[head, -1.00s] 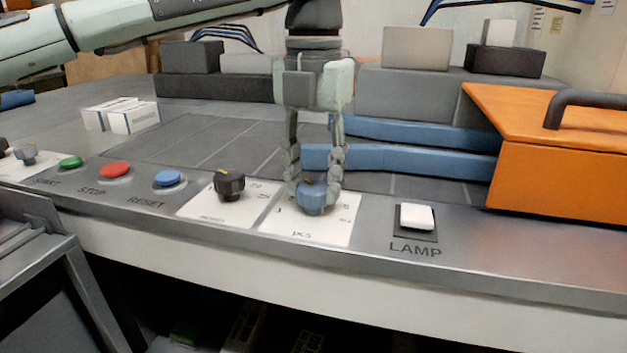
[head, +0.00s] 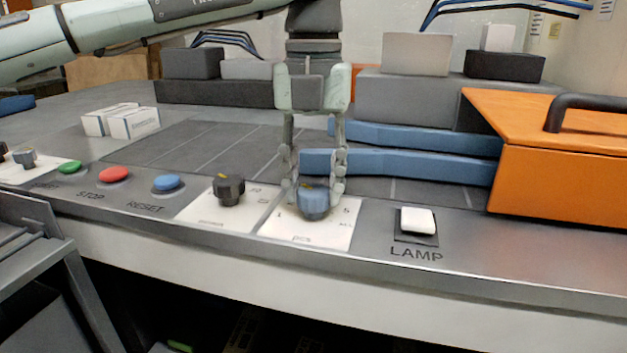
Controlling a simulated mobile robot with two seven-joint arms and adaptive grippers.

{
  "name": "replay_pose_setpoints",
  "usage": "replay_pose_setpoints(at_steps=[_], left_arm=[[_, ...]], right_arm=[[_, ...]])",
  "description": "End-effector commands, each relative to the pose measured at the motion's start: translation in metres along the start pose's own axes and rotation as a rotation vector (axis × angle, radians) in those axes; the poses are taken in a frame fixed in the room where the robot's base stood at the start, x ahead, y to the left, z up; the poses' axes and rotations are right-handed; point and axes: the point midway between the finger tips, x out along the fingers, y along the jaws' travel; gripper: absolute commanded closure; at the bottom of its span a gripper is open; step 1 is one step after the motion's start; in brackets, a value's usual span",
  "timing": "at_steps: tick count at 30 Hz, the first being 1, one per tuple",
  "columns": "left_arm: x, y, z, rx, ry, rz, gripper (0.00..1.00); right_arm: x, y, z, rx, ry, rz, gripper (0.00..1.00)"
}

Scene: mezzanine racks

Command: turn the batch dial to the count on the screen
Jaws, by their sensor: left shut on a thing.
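The batch dial is a blue knob (head: 314,204) on a white plate (head: 330,236) marked "pcs", with a "1" at its left, a "5" at its upper right and a partly legible mark at the right. A yellowish pointer mark shows at the knob's top. My left gripper (head: 314,190) reaches down from above and is shut on the blue knob, a finger on each side. The fingers hide part of the plate's back edge. No screen with a count is readable in this view. My right gripper is not in view.
A black knob (head: 229,190) on its own plate stands just left. Blue (head: 166,184), red (head: 114,174) and green (head: 70,167) buttons lie further left. A white lamp switch (head: 418,221) and an orange box (head: 550,160) are at the right. Blue bars (head: 420,167) lie behind the gripper.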

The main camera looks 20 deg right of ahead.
Motion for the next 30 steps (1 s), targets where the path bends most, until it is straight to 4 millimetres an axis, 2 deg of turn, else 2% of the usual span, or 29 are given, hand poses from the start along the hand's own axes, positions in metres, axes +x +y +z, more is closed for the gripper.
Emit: replay_pose_setpoints(at_steps=[1, 6, 17, 20, 30], left_arm=[[-0.001, 0.0, 0.001, -0.001, -0.004, -0.001, 0.6], [-0.001, 0.0, 0.001, 0.0, -0.003, -0.001, 0.41], [-0.006, 0.0, 0.001, 0.0, -0.002, 0.0, 0.41], [-0.019, 0.0, 0.001, 0.0, -0.003, 0.0, 0.41], [-0.089, 0.0, 0.001, -0.002, -0.005, 0.0, 0.41]], right_arm=[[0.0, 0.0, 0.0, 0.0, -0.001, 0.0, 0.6], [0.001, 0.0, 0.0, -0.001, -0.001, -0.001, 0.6], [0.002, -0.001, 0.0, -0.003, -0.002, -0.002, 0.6], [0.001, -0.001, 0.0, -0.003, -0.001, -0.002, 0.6], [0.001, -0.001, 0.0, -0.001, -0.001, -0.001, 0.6]])
